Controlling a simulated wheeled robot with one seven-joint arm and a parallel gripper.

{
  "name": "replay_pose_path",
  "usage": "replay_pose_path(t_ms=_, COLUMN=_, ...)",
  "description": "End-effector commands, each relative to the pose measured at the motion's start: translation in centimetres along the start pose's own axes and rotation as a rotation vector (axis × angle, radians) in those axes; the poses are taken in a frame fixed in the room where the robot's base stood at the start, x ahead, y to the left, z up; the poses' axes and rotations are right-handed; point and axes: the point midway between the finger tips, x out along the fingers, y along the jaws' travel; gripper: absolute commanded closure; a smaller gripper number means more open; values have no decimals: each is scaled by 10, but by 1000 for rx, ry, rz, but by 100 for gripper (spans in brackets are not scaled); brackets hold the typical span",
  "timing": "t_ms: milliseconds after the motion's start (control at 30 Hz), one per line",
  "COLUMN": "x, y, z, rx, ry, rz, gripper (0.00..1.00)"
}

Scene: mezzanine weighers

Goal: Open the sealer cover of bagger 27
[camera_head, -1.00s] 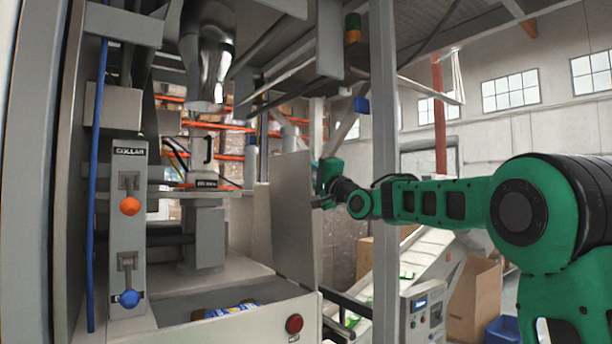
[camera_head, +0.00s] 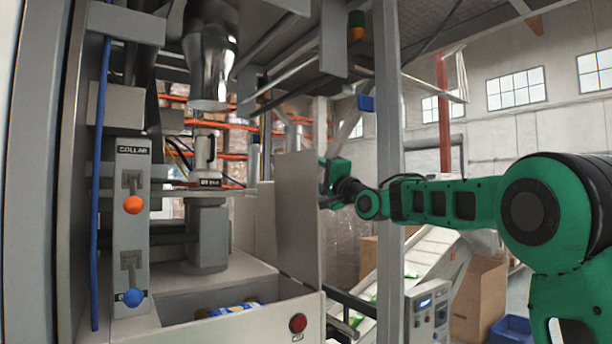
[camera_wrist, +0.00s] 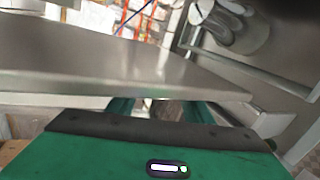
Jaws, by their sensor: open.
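A flat grey panel (camera_head: 300,220), which looks like the sealer cover, stands upright and edge-out at the right side of the machine's opening. My gripper (camera_head: 323,184) is at the panel's right face, near its upper right edge. In the wrist view the grey panel (camera_wrist: 100,62) crosses the picture close in front of my gripper (camera_wrist: 160,108). The fingers are open and partly hidden by the panel; contact cannot be told.
A COLLAR plate carries an orange knob (camera_head: 133,204) and a blue knob (camera_head: 132,297). A red button (camera_head: 298,323) is on the lower front. A grey post (camera_head: 388,120) stands close by my arm. A conveyor (camera_head: 425,262) and cardboard box (camera_head: 480,300) are behind.

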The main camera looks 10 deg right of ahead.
Motion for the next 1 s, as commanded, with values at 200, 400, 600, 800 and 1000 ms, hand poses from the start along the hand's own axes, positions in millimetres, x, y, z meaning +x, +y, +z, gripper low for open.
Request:
replay_pose_path(t_ms=200, x=-25, y=-1, z=0, rx=0, ry=1, rz=0, gripper=54)
replay_pose_path(t_ms=400, x=-64, y=0, z=0, rx=-1, ry=2, rz=2, gripper=54)
replay_pose_path(t_ms=600, x=-94, y=1, z=0, rx=1, ry=1, rz=3, gripper=54)
replay_pose_path(t_ms=800, x=-107, y=1, z=1, rx=0, ry=1, rz=3, gripper=54)
replay_pose_path(t_ms=1000, x=-108, y=1, z=1, rx=1, ry=0, rz=2, gripper=54)
